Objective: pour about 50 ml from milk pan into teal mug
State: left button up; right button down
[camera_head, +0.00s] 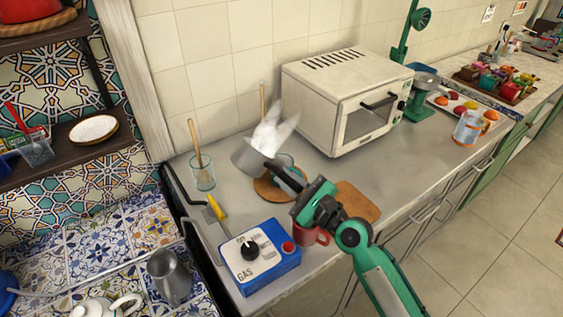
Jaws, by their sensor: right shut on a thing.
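The milk pan (246,157) is a small grey pan with a dark handle, held above the counter and tilted. My right gripper (298,188) is shut on the pan's handle. The teal mug (284,160) appears just behind the handle, over a round wooden board (267,193); the handle and gripper partly hide it. The pan is at the mug's left, close to it. A white, pointed shape (271,130) shows right behind the pan's rim; I cannot tell whether it is milk or something else. The pan's inside is not clear. My left gripper is not in view.
A blue gas box (259,262) and a red mug (309,236) stand in front. A glass with a wooden spoon (203,175) is at the left. A white toaster oven (345,100) stands behind. A wooden board (357,202) lies right of my gripper.

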jog(key=shift+r, duration=0.1)
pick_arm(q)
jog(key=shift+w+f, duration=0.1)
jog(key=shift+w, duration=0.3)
pick_arm(e)
jog(key=shift+w+d+m, duration=0.15)
jog(key=shift+d+m, duration=0.05)
jog(key=shift+m, duration=0.1)
pick_arm(q)
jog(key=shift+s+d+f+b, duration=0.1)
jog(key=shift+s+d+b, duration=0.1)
jog(key=shift+b, duration=0.2)
pick_arm(e)
jog(key=shift+f+m, duration=0.2)
jog(key=shift+m, duration=0.1)
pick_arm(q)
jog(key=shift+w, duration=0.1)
pick_arm(e)
jog(key=shift+d, duration=0.1)
jog(key=shift+w+f+m, duration=0.1)
jog(key=shift+f+m, duration=0.05)
jog(key=shift+m, duration=0.25)
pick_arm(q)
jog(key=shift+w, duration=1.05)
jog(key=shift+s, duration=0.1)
pick_arm(e)
jog(key=shift+d, duration=0.1)
